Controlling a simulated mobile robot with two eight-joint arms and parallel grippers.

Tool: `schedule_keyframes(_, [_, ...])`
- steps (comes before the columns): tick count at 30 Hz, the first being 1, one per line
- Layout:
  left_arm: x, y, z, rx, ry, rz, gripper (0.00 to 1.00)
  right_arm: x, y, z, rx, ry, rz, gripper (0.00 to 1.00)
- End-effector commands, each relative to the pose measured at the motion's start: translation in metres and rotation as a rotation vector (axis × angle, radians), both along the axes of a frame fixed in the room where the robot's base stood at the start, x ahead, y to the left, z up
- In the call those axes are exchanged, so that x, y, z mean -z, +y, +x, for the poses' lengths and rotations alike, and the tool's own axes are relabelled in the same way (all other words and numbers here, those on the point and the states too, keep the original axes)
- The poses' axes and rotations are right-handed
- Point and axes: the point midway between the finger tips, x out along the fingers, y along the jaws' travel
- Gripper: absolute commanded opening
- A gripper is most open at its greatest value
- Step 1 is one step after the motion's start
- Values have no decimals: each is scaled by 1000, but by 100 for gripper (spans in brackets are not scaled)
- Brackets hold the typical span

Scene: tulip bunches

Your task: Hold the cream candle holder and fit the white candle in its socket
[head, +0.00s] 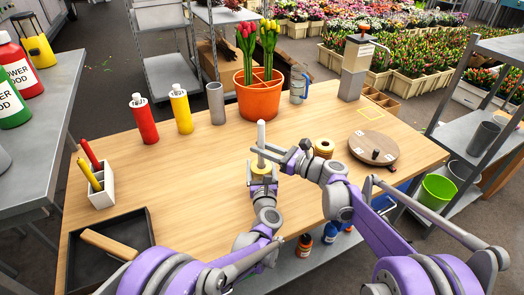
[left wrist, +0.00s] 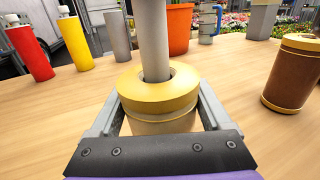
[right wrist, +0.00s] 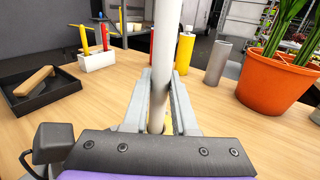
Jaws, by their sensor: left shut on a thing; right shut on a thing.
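The cream candle holder (head: 261,169) is a squat round piece with a yellowish top ring, upright above the table. My left gripper (head: 262,178) is shut on it, one finger on each side in the left wrist view (left wrist: 158,118). The white candle (head: 261,134) looks pale grey and stands about upright. My right gripper (head: 268,153) is shut on it from the right. In the left wrist view the candle (left wrist: 154,40) has its lower end at the ring's central hole; how deep it sits cannot be told. Fingers partly hide the holder in the right wrist view.
An orange pot of tulips (head: 259,97), a grey cylinder (head: 216,103), yellow bottle (head: 181,109) and red bottle (head: 143,119) stand behind. A brown-and-yellow cylinder (head: 323,149) and round turntable (head: 374,150) are at right. A dark tray (head: 140,224) lies front left.

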Motion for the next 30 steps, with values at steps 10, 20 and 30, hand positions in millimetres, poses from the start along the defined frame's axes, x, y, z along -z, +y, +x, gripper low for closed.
schedule_keyframes(10, [0,0,0,0,0,0,10,10,0,0,0,0,0,0])
schedule_keyframes(20, [0,0,0,0,0,0,10,12,0,0,0,0,0,56])
schedule_keyframes(30, [0,0,0,0,0,0,10,9,-5,-2,2,0,0,56])
